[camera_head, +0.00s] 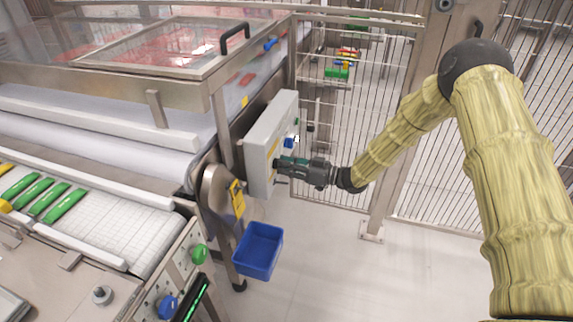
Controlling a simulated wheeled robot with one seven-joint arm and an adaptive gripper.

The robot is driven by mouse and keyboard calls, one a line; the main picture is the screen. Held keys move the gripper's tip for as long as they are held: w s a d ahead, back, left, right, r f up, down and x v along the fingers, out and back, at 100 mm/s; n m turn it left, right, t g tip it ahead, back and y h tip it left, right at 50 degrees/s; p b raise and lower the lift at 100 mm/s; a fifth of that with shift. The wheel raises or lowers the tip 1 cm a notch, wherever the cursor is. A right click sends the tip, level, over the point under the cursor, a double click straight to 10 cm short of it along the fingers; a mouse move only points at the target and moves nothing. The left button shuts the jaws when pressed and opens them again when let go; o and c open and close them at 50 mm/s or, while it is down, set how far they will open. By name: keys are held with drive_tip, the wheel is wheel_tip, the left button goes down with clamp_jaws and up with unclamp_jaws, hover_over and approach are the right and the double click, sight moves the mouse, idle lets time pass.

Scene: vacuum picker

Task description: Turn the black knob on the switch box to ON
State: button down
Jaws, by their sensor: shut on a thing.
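The switch box (256,153) is a light grey box on the machine's side, near the middle of the camera_head view. A blue part (289,142) and a small dark part show on its face. My gripper (279,164) is up against the lower part of that face, pointing left. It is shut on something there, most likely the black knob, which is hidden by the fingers. I cannot see which way the knob points.
A blue bin (258,251) stands below the box. A conveyor (120,215) with green items lies at the left, with a green knob (199,254) and a blue knob (168,307) at its end. A wire fence (345,120) stands behind my arm. The floor at lower middle is clear.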

drive_tip(key=m+p, duration=0.1)
drive_tip(key=m, duration=0.5)
drive_tip(key=shift+w+r+m+p, duration=0.1)
drive_tip(key=shift+m+p, duration=0.2)
drive_tip(key=shift+p, duration=0.05)
idle(0.4)
drive_tip(key=c, duration=1.4)
unclamp_jaws()
drive_tip(key=shift+c, duration=0.2)
drive_tip(key=shift+d, duration=0.1)
drive_tip(key=v, duration=1.2)
